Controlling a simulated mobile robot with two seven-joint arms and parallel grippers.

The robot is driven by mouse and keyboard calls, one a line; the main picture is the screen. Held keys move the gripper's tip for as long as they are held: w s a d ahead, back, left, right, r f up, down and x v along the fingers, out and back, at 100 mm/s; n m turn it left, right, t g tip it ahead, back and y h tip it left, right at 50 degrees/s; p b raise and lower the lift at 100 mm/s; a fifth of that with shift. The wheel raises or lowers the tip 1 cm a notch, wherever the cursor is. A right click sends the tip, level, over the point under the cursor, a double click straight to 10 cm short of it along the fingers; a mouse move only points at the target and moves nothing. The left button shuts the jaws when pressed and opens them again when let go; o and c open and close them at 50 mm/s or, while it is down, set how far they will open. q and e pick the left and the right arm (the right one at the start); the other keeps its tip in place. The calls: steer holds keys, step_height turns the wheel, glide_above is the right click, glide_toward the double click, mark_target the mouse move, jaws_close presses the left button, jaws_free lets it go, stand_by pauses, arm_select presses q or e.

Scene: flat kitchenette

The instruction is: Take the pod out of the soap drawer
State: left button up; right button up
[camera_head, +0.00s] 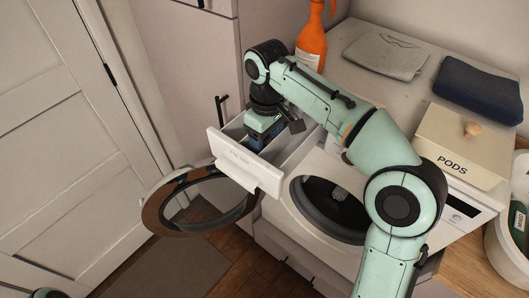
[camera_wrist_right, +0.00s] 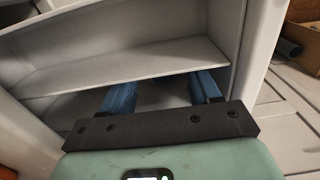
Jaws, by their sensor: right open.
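The soap drawer (camera_head: 240,170) of the white washing machine is pulled out, with its pale front facing the lower left. My right gripper (camera_head: 258,143) is inside the drawer's opening, pointing down. In the right wrist view, the two blue fingers of my right gripper (camera_wrist_right: 163,90) are apart, reaching down past a pale divider of the soap drawer (camera_wrist_right: 130,62). I see nothing held between them. I cannot make out the pod in either view; the gripper and the drawer walls hide part of the drawer's inside. My left gripper is not seen.
The machine's round door (camera_head: 160,212) hangs open below the drawer. A box marked PODS (camera_head: 450,140), a dark folded towel (camera_head: 478,92), a grey cloth (camera_head: 385,57) and an orange spray bottle (camera_head: 312,40) are on top. A tall cabinet (camera_head: 190,60) stands close at left.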

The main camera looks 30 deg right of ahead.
step_height(320, 180, down, 2)
steer(key=shift+f, duration=0.1)
steer(key=c, duration=0.8)
